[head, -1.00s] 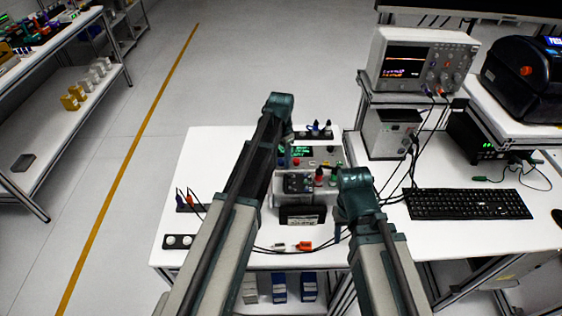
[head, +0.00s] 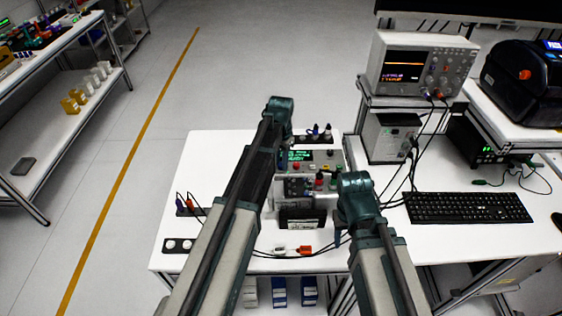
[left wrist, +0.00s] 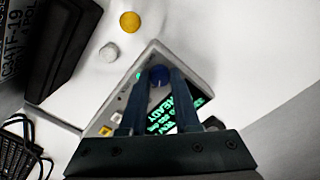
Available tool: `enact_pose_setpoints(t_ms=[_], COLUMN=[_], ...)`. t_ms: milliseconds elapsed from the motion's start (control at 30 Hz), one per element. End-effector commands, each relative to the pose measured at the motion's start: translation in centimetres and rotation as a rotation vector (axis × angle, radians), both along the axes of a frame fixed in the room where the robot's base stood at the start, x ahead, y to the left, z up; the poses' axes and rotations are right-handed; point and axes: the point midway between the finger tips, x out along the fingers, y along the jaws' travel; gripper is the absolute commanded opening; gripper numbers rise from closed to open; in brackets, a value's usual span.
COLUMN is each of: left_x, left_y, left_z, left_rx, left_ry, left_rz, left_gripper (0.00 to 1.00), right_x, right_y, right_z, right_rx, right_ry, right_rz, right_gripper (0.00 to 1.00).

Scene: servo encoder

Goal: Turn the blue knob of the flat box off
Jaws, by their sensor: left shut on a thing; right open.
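The flat box (head: 332,160) stands on the white table, with a lit green display (head: 297,155) on its top. In the left wrist view its display (left wrist: 178,112) reads READY. The blue knob (left wrist: 160,75) is between the fingertips of my left gripper (left wrist: 159,82), which is shut on it. The fingers hide part of the knob, so its pointer cannot be read. In the head view my left gripper (head: 282,160) reaches down at the box's left side, and the arm hides the knob. My right gripper (head: 339,222) is open and empty, low at the box's front right, mostly hidden by its own wrist.
A smaller panel with knobs and a dark block (head: 301,218) stand in front of the box. Cables with a red connector (head: 305,250) lie near the front edge. An oscilloscope (head: 420,68) and keyboard (head: 468,206) are to the right. The table's left part is mostly clear.

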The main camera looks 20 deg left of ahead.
Motion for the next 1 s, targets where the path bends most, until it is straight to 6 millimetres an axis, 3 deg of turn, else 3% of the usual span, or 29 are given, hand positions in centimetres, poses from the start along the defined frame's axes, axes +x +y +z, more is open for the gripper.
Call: enact_pose_setpoints(t_ms=[1000], left_x=[-0.01], left_y=[-0.05], left_z=[-0.01], left_rx=[0.000], left_ry=[0.000], left_rz=[0.836], left_gripper=[0.00], right_x=[0.00], right_y=[0.00], right_z=[-0.01], right_rx=[0.000], right_ry=[0.000], right_rz=[0.000], right_gripper=[0.50])
